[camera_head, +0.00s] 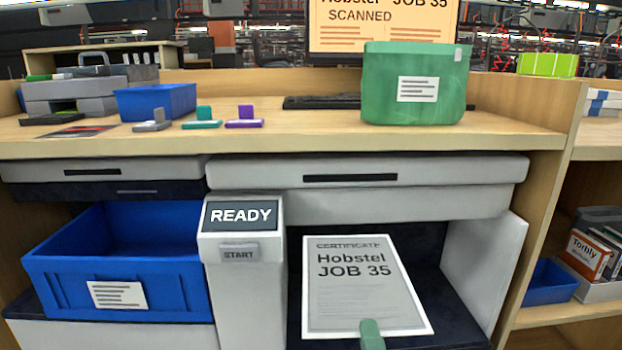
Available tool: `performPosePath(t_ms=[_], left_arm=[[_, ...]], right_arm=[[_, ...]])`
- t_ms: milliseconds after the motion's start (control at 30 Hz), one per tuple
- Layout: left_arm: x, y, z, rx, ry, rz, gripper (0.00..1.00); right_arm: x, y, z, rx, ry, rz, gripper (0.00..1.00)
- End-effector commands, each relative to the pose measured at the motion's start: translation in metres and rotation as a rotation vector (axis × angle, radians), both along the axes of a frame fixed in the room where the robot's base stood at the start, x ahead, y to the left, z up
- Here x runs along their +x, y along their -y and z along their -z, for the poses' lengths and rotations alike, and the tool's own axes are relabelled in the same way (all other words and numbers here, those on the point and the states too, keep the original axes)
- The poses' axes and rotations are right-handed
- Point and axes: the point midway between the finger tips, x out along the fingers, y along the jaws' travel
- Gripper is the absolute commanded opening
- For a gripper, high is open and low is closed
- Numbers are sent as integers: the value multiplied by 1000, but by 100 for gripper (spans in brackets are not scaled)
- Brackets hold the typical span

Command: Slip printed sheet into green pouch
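The printed sheet (360,285), headed "Certificate, Hobstel JOB 35", lies in the dark output bay below the counter, right of the START button. The green pouch (390,90) stands upright on the counter at the back right, with a white label on its front. Its opening cannot be seen into. A green fingertip (371,335), which looks like part of my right gripper, overlaps the sheet's lower edge from the bottom of the picture. Whether it is closed on the sheet cannot be told. My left gripper is not in view.
A READY display (241,215) sits above the START button (240,253). A blue bin (120,285) is at lower left. A small blue tray (155,101) and several stamps stand on the counter's left. The counter in front of the keyboard (320,102) is clear.

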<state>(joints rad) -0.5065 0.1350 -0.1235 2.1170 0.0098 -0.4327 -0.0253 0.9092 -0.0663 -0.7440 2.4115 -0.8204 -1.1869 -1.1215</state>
Motion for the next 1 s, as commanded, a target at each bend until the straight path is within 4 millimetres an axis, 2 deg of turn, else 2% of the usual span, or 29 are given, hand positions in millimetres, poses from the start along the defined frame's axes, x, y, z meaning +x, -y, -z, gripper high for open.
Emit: performPosePath(t_ms=[133, 233, 400, 600, 733, 1000], left_arm=[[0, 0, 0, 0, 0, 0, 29], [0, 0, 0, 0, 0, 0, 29], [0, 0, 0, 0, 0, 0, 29], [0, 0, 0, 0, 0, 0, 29], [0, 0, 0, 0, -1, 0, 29], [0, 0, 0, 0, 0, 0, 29]], right_arm=[[-3, 3, 18, 6, -8, 16, 0], [-10, 6, 41, 12, -9, 34, 0], [-30, 7, 81, 10, -6, 39, 0], [-52, 3, 112, 2, -3, 13, 0], [-59, 0, 120, -1, -3, 1, 0], [-59, 0, 120, -1, -1, -2, 0]])
